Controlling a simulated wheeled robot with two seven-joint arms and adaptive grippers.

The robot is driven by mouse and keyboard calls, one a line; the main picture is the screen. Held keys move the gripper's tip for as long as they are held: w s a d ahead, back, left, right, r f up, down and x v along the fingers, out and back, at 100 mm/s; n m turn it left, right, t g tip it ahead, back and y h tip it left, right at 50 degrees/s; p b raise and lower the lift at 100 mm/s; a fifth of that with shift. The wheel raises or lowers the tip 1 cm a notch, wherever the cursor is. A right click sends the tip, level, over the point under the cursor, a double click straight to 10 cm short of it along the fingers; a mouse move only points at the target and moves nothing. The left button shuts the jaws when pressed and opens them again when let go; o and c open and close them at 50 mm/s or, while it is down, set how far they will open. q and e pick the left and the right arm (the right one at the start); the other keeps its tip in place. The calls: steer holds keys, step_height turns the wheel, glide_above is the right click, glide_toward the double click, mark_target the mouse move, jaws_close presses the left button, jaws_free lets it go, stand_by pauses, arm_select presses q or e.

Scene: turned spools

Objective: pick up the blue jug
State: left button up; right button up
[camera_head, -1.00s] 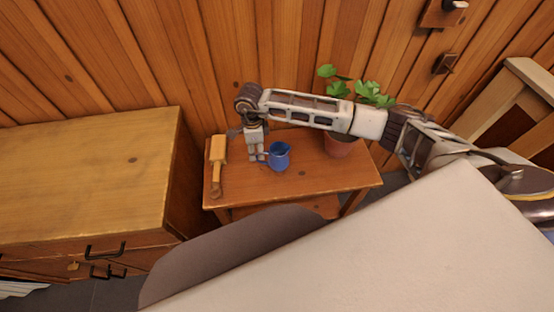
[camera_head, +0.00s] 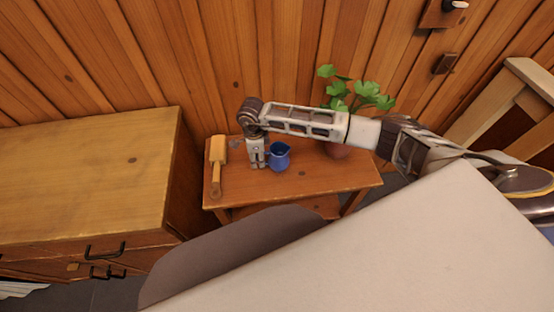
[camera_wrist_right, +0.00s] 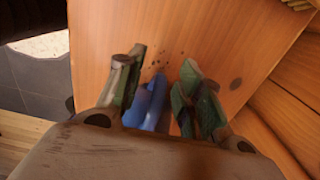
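The blue jug (camera_head: 279,157) stands upright on the small wooden table. My right gripper (camera_head: 258,165) points down just left of it, on its handle side, close to the tabletop. In the right wrist view the two fingers (camera_wrist_right: 158,90) are apart, with part of the blue jug (camera_wrist_right: 150,105) between them. The blue shows nearer the left finger, and a gap shows beside the right finger. Whether a finger touches the jug I cannot tell. The jug's handle is mostly hidden by the gripper in the head view. My left gripper is not in view.
On the small table (camera_head: 310,181), a wooden mallet-like tool (camera_head: 217,165) lies left of the gripper. A potted plant (camera_head: 355,90) stands at the right behind my arm. A wooden cabinet (camera_head: 85,170) is at the left, and a plank wall is behind. The table's front is clear.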

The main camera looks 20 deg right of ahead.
steer(key=shift+f, duration=0.9)
jaws_close()
